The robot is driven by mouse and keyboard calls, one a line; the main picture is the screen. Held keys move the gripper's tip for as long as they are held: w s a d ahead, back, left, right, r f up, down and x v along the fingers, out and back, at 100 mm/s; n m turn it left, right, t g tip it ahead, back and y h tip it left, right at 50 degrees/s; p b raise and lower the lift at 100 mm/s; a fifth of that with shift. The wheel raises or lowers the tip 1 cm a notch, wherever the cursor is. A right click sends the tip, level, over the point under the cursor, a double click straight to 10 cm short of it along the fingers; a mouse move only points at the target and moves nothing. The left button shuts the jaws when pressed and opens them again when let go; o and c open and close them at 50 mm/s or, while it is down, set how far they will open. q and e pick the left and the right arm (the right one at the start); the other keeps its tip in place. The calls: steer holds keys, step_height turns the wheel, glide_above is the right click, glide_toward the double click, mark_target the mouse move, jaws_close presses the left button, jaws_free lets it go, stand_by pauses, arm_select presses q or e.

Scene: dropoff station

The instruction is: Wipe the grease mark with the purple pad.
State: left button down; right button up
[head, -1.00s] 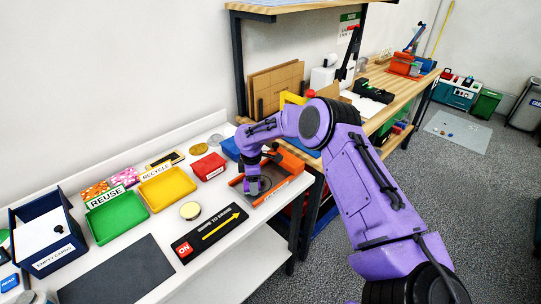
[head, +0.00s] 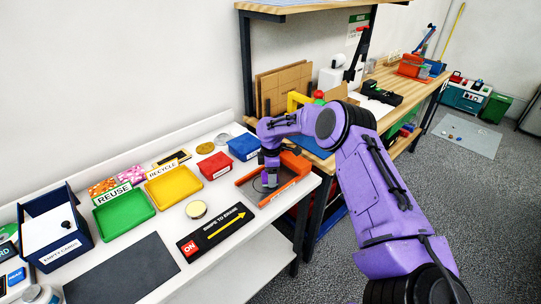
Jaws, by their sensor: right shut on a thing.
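My right gripper (head: 270,180) points down into the shallow orange-walled tray (head: 291,190) at the right end of the white counter. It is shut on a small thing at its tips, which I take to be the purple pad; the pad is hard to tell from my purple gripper. The tray has a grey floor. A dark curved trace shows on that floor beside the gripper, but I cannot tell if it is the grease mark. The gripper hides part of the floor. My left gripper is not in view.
A black "ON" sign with a yellow arrow (head: 222,229) lies in front of the tray. Red (head: 214,166) and blue (head: 243,147) bins stand behind it. Yellow (head: 174,188) and green (head: 124,215) trays, and a round tin (head: 196,209), are to the left.

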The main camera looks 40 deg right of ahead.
steer(key=shift+d, duration=0.45)
steer(key=shift+d+r, duration=0.2)
steer(key=shift+r, duration=0.05)
step_height(320, 180, up, 3)
steer(key=shift+d+f+p, duration=0.15)
steer(key=shift+f+p, duration=0.05)
steer(key=shift+p, duration=0.9)
step_height(320, 180, up, 2)
steer(key=shift+r+p, duration=0.2)
steer(key=shift+p, duration=0.8)
step_height(320, 180, up, 2)
steer(key=shift+r+p, duration=0.1)
steer(key=shift+p, duration=0.95)
steer(key=shift+r, duration=0.35)
